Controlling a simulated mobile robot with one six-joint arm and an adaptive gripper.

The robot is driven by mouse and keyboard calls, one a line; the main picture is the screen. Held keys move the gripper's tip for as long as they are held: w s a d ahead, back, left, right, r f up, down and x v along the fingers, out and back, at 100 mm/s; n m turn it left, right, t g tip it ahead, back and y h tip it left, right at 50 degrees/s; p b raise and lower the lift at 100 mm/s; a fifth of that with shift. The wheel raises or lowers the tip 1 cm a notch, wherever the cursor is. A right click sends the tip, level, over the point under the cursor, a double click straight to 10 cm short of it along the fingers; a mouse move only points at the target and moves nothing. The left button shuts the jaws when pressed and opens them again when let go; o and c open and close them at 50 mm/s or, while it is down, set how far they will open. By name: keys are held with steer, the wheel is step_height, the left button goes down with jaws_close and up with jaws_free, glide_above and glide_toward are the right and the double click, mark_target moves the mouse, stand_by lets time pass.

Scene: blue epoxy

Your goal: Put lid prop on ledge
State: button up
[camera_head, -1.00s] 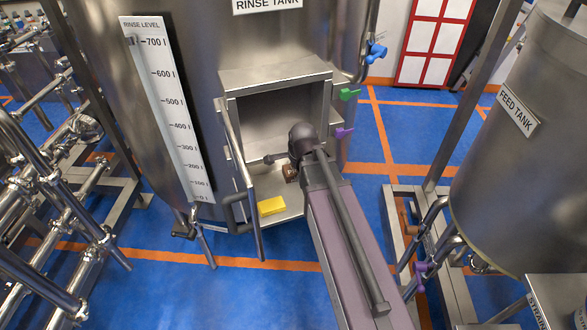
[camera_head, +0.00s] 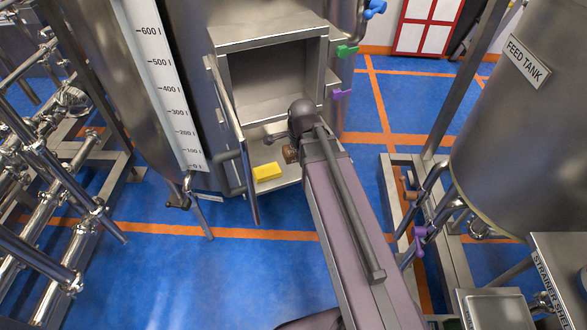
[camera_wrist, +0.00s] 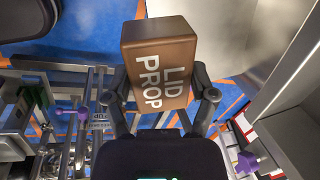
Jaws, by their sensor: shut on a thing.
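The lid prop (camera_wrist: 158,65) is a brown block with white lettering. In the wrist view it is between the two fingers of my gripper (camera_wrist: 161,96), which is shut on it. In the head view a small brown part of the lid prop (camera_head: 290,153) shows beside my dark wrist, in front of the open steel box on the rinse tank. My arm hides most of the gripper there. The box has an upper recess and a lower steel ledge (camera_head: 287,174). I cannot tell whether the lid prop touches the ledge.
A yellow block (camera_head: 267,172) lies on the left of the lower ledge. The feed tank (camera_head: 520,130) stands at the right.

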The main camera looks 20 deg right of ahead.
steer(key=s+d+f+g+b, duration=0.1)
steer(key=s+f+b, duration=0.4)
steer(key=f+b, duration=0.4)
steer(key=shift+s+f, duration=0.3)
steer(key=shift+f, duration=0.35)
steer(key=w, duration=0.5)
steer(key=w+f+b, duration=0.1)
steer(key=w, duration=0.4)
steer(key=w+d, duration=0.1)
steer(key=w, duration=0.5)
steer(key=shift+f, duration=0.25)
steer(key=shift+f+b, duration=1.8)
steer(key=shift+b, duration=0.2)
steer(key=shift+f, duration=0.1)
steer(key=o, duration=1.2)
